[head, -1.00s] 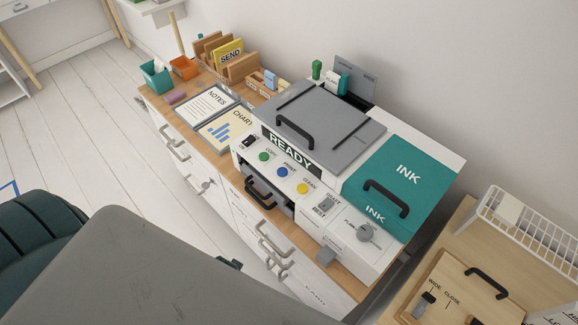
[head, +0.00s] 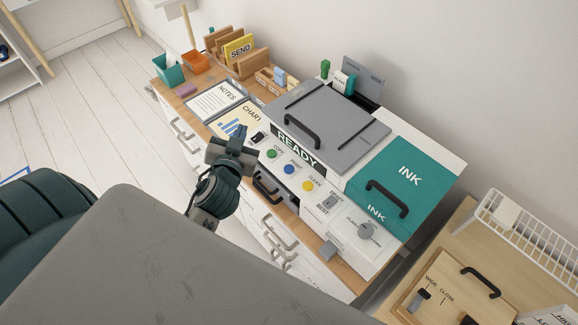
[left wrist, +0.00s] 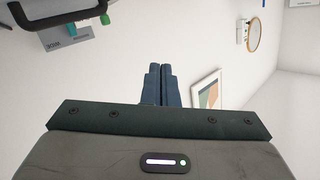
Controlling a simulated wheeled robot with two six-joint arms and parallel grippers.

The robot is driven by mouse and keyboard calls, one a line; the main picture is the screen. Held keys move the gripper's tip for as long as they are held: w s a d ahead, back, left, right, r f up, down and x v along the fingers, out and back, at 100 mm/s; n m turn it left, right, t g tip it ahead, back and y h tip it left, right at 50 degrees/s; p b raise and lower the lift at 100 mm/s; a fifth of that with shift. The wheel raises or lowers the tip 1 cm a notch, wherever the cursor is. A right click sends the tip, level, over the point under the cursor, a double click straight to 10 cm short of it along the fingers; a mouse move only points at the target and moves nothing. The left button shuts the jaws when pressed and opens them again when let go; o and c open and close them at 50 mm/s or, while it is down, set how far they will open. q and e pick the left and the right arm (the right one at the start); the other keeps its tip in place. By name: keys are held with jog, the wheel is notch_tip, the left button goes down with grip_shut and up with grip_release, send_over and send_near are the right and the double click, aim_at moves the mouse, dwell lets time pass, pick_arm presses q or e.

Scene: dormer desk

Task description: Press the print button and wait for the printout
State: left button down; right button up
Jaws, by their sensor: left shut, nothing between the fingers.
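The printer (head: 330,170) stands on a wooden-topped cabinet, and its display (head: 299,149) reads READY. On its front are a green copy button (head: 271,154), a blue button (head: 289,169) and a yellow clean button (head: 308,185). The blue button's label is hard to read now. My left gripper (head: 246,160) is shut and empty, in front of the printer's left front corner, to the left of the green button. Its shut fingers also show in the left wrist view (left wrist: 160,85), against the wall. My right gripper is not in view.
A teal ink cover (head: 408,172) with a black handle forms the printer's right side. A wooden box (head: 455,285) and a white wire rack (head: 530,235) stand at the right.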

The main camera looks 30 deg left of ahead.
pick_arm(q)
jog(key=w+d+r+m+t+h, duration=0.4)
jog(key=r+m+t, duration=0.15)
jog(key=r, duration=0.35)
jog(key=w+d+m+g+h, duration=0.2)
jog(key=d+m+h, duration=0.65)
jog(key=h, duration=0.35)
notch_tip(320, 180, down, 8)
jog(key=w+d+r+m+g, duration=0.1)
jog(key=w+m+g, duration=0.1)
jog(key=m+g, duration=0.45)
jog(key=a+f+n+g+y, duration=0.2)
jog(key=a+f+g+y, duration=0.2)
jog(key=f, duration=0.4)
jog(key=shift+s+a+f+g, duration=0.15)
jog(key=shift+s+a+g, duration=0.1)
jog(key=shift+a+g, duration=0.55)
jog(key=shift+f, duration=0.1)
